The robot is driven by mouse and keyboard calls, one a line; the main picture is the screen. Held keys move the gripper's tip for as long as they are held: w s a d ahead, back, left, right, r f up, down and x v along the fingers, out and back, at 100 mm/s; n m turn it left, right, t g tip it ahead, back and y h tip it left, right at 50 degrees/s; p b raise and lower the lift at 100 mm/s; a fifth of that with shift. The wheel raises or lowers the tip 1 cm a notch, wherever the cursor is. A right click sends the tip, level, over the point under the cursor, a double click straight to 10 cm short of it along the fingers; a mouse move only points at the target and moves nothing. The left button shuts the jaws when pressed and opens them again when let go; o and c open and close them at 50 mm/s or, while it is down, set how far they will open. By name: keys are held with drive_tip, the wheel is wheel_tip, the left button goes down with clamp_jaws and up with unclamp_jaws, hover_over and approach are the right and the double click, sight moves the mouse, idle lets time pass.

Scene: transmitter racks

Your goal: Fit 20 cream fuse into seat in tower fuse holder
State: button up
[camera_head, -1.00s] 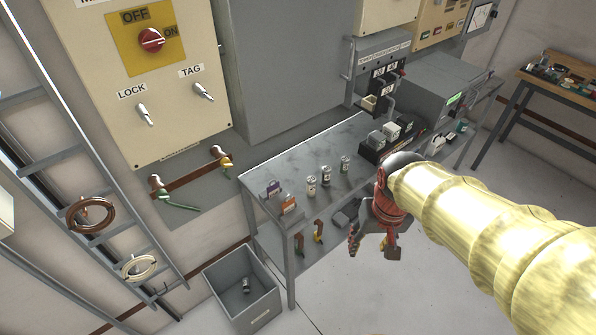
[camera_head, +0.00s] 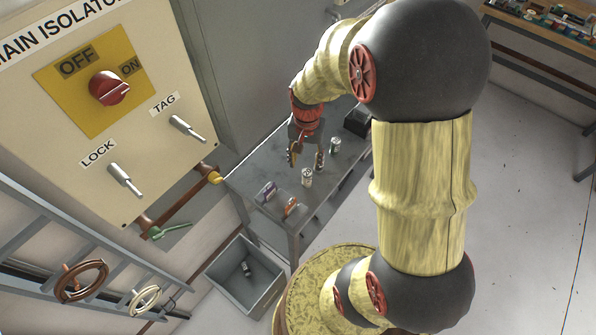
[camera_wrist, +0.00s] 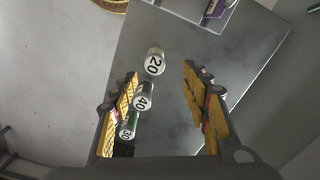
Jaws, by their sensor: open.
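The 20 fuse (camera_wrist: 155,62) is a small pale cylinder with a round white "20" end, standing on the grey bench (camera_wrist: 215,60) in the wrist view. In the head view it appears to be the nearest of three fuses (camera_head: 307,177). My gripper (camera_wrist: 160,72) is open and empty above the bench, pointing down. In the wrist view the 20 fuse shows between the yellow finger pads, toward the tips; I cannot tell how far below. In the head view my gripper (camera_head: 305,155) hangs over the fuse row. The tower fuse holder is hidden behind my arm.
A 40 fuse (camera_wrist: 144,97) and a 30 fuse (camera_wrist: 128,128) stand in line beside the left finger. Purple (camera_head: 265,192) and orange (camera_head: 290,206) tagged items sit at the bench's near end. A grey bin (camera_head: 245,275) holding a small cylinder stands on the floor.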

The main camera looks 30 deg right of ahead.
sight(308, 172)
drive_tip(key=shift+s+d, duration=0.1)
drive_tip(key=shift+s, duration=0.1)
wheel_tip(308, 172, down, 2)
drive_tip(key=shift+f+b, duration=0.15)
drive_tip(key=shift+b, duration=0.25)
drive_tip(key=f, duration=0.1)
drive_tip(key=f+b, duration=0.1)
drive_tip(key=f, duration=0.1)
drive_tip(key=f+b, duration=0.1)
drive_tip(key=shift+s+f, duration=0.35)
drive_tip(key=shift+f, duration=0.4)
drive_tip(key=shift+c, duration=0.7)
clamp_jaws()
drive_tip(key=shift+r, duration=0.1)
